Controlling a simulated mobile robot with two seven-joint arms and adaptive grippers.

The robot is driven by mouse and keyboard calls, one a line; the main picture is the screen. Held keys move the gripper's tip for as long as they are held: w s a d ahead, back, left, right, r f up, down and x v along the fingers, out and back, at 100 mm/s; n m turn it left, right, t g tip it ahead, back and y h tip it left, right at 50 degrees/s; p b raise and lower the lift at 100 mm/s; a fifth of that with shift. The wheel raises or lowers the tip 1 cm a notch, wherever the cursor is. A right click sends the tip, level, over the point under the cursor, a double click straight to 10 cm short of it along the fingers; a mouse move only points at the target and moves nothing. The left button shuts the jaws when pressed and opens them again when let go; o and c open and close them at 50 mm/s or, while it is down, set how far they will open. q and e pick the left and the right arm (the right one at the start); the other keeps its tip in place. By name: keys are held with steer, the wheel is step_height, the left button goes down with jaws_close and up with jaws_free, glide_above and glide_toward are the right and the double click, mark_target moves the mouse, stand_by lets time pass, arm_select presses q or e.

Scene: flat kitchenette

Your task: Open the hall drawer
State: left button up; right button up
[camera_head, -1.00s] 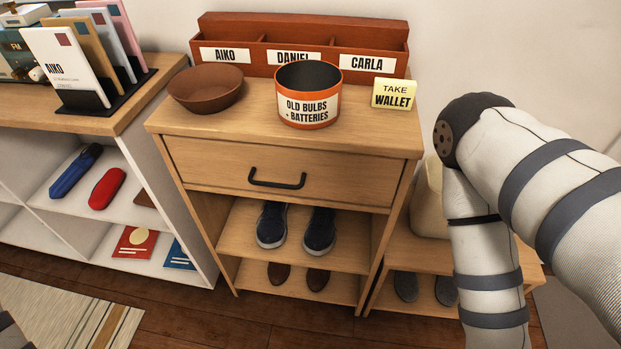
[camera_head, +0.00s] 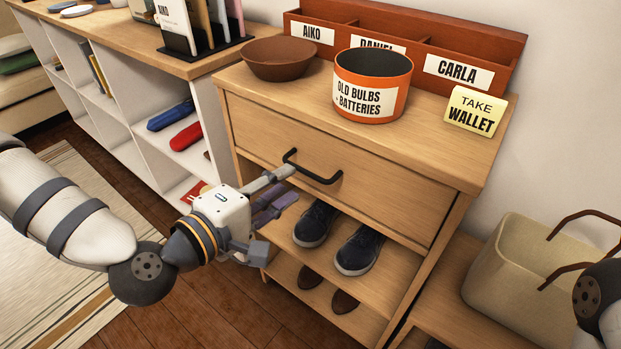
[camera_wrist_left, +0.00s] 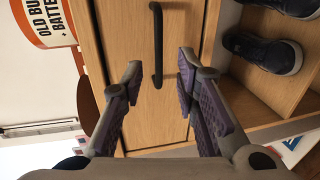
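The hall drawer (camera_head: 390,197) is the shut wooden front at the top of the small cabinet, with a black bar handle (camera_head: 322,178). My left gripper (camera_head: 286,186) is open and empty, just in front of the handle's left end. In the left wrist view the handle (camera_wrist_left: 157,40) runs upright, and its lower end lies between the two spread fingers of the gripper (camera_wrist_left: 160,65). I cannot tell whether a finger touches the handle. Only a piece of my right arm shows at the right edge; its gripper is out of view.
On the cabinet top stand a brown bowl (camera_head: 279,62), an orange tin (camera_head: 370,90), a yellow note (camera_head: 473,112) and a red-brown letter rack (camera_head: 480,45). Dark shoes (camera_head: 358,248) sit on the shelf below. A cream basket (camera_head: 510,280) stands at right, a white shelf unit at left.

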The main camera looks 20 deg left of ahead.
mark_target(302, 172)
arm_select(q)
steer(key=x, duration=0.6)
steer(key=shift+w+d+r, duration=0.1)
steer(key=shift+w+d, duration=0.05)
jaws_close()
